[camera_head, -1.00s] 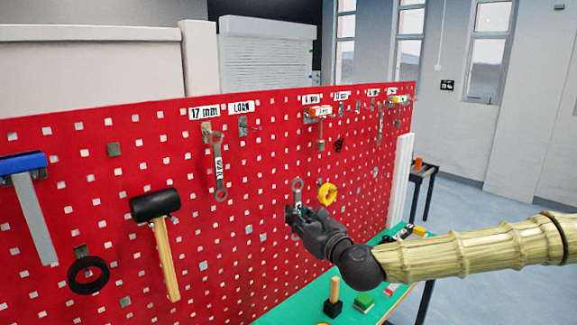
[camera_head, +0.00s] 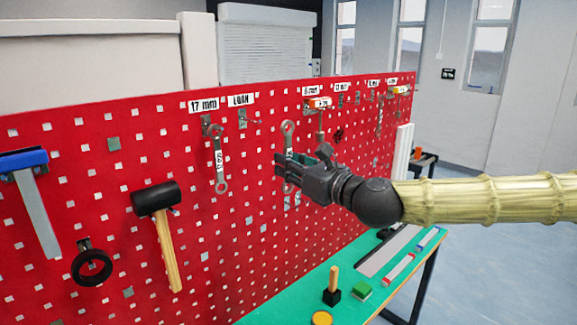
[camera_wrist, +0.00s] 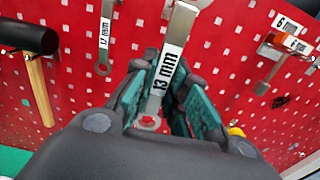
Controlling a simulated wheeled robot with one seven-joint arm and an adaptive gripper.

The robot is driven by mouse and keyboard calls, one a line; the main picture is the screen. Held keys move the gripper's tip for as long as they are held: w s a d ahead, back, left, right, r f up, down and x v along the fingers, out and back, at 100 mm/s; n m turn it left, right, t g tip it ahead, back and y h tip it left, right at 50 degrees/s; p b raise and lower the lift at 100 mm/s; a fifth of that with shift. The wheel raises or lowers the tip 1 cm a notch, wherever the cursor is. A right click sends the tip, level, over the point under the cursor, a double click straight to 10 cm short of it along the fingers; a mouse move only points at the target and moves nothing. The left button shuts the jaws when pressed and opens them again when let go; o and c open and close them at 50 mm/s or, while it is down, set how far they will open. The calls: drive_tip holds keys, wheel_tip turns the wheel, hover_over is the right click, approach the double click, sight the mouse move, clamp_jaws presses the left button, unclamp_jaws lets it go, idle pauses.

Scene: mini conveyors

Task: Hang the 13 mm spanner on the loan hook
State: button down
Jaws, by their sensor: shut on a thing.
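The 13 mm spanner (camera_wrist: 171,63) is held upright in my gripper (camera_wrist: 165,105), its label reading 13 mm in the wrist view. In the head view the spanner (camera_head: 288,134) rises above my gripper (camera_head: 287,171), with its upper ring clear and a lower end showing below the fingers. The fingers are shut on its lower part. The loan hook (camera_head: 243,118) sits under the LOAN label (camera_head: 241,100), up and to the left of the spanner. No tool hangs on it. The spanner appears in front of the board; the exact gap cannot be told.
The 17 mm spanner (camera_head: 219,160) hangs just left of the loan hook. A mallet (camera_head: 156,200) hangs further left. A green bench (camera_head: 290,300) lies below with small items.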

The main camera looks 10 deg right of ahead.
drive_tip(key=shift+b, duration=0.3)
drive_tip(key=shift+f+b+x, duration=0.15)
drive_tip(key=shift+b+x, duration=1.25)
drive_tip(key=shift+x, duration=1.8)
drive_tip(key=shift+f+b+x, duration=0.15)
drive_tip(key=shift+b+x, duration=1.2)
drive_tip(key=shift+x, duration=1.8)
drive_tip(key=shift+f+b, duration=0.3)
drive_tip(key=shift+b, duration=0.2)
drive_tip(key=c, duration=1.3)
unclamp_jaws()
drive_tip(key=shift+c, duration=0.2)
